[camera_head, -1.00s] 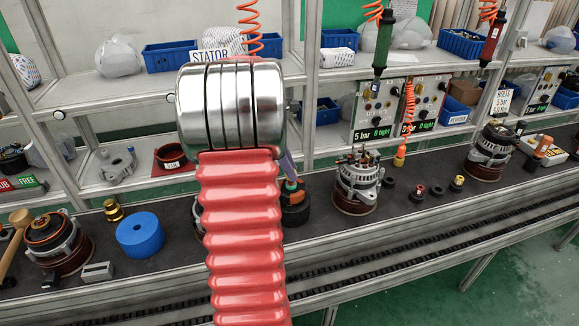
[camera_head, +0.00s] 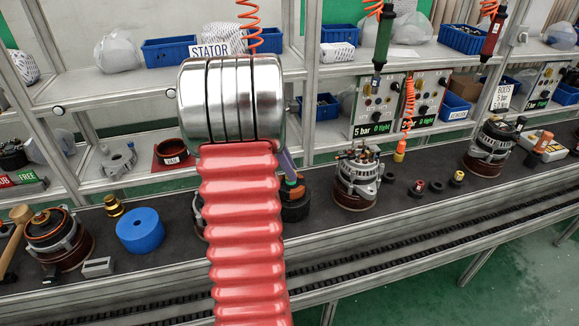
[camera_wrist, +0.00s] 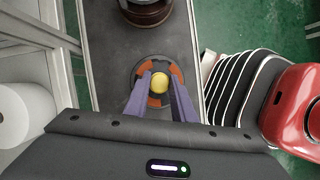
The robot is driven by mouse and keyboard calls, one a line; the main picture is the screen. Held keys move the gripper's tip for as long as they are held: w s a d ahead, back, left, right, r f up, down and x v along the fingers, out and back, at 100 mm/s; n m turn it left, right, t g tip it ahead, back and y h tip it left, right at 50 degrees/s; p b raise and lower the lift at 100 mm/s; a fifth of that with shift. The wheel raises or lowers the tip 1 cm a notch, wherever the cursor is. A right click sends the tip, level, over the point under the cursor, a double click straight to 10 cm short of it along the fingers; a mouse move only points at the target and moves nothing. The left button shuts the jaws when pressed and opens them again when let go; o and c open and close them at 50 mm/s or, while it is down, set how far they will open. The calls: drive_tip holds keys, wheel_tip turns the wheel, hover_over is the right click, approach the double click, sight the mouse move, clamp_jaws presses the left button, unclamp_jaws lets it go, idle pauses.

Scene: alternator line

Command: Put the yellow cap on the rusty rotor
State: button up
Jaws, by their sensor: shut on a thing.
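My gripper (camera_wrist: 160,88) is shut on the yellow cap (camera_wrist: 160,83), which shows between its two purple fingers in the wrist view. Directly below in that view is a round dark part with orange-brown segments, which looks like the rusty rotor (camera_wrist: 154,101). In the head view the rotor (camera_head: 295,211) stands on the dark bench, partly hidden by my red arm. A purple finger shows just above it, and the cap cannot be made out there. I cannot tell whether the cap touches the rotor.
An alternator (camera_head: 357,180) stands to the right of the rotor, with several small caps beyond it. An orange coiled hose (camera_head: 409,105) hangs over the bench behind.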

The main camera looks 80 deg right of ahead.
drive_tip(key=shift+f, duration=0.1)
drive_tip(key=o, duration=1.1)
drive_tip(key=v, duration=1.3)
drive_tip(key=shift+w+r, duration=0.1)
drive_tip(key=shift+r, duration=0.25)
